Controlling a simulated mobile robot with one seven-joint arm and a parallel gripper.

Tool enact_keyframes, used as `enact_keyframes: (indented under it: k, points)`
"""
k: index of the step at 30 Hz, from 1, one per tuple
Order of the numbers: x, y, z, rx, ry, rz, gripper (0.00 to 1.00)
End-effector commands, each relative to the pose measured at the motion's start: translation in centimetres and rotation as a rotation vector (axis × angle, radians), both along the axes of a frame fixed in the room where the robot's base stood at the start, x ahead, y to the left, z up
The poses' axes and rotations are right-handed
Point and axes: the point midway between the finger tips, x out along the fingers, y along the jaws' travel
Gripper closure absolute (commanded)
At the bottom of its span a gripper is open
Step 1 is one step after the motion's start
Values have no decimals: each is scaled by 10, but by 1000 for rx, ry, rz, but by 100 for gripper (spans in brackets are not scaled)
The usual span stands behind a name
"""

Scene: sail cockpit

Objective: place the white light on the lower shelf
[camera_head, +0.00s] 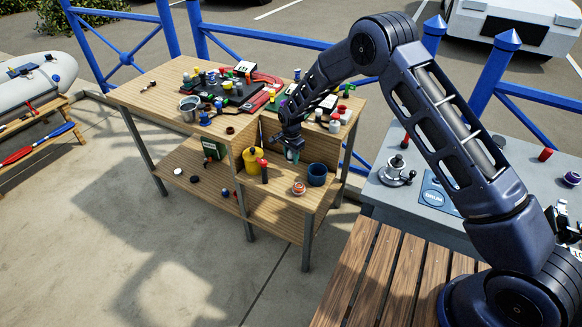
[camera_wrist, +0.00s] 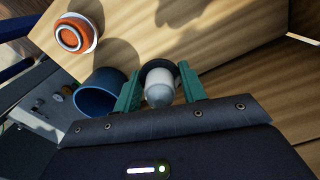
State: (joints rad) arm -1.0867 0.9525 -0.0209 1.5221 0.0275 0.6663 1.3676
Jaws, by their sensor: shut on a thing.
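The white light (camera_wrist: 158,86), a pale rounded bulb with a dark ring at its far end, is between the two teal fingers of my gripper (camera_wrist: 160,90). In the head view my gripper (camera_head: 291,152) is over the back of the right-hand shelf (camera_head: 280,184), below the bench top; the light is hardly visible there. The gripper is shut on the light. I cannot tell whether the light touches the wood. A further shelf (camera_head: 285,222) lies lower down, near the legs.
A blue cup (camera_head: 317,174) and an orange-and-white round item (camera_head: 299,188) stand on the right-hand shelf; the cup (camera_wrist: 98,92) is just left of the fingers in the wrist view. A yellow pot (camera_head: 252,160) and red bottle (camera_head: 264,171) stand left. The bench top (camera_head: 150,85) is cluttered.

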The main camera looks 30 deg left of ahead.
Motion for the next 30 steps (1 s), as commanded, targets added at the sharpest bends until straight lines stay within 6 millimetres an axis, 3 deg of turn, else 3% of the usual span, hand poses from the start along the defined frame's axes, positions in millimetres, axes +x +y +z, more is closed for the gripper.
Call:
enact_keyframes:
  k: [3, 11, 18, 30]
  points:
    - [0, 0, -14, 1, 0, 0, 81]
    - [0, 0, -29, 0, 1, 0, 81]
    - [0, 0, -61, -1, 1, -1, 81]
    - [0, 0, -65, 1, 0, -1, 81]
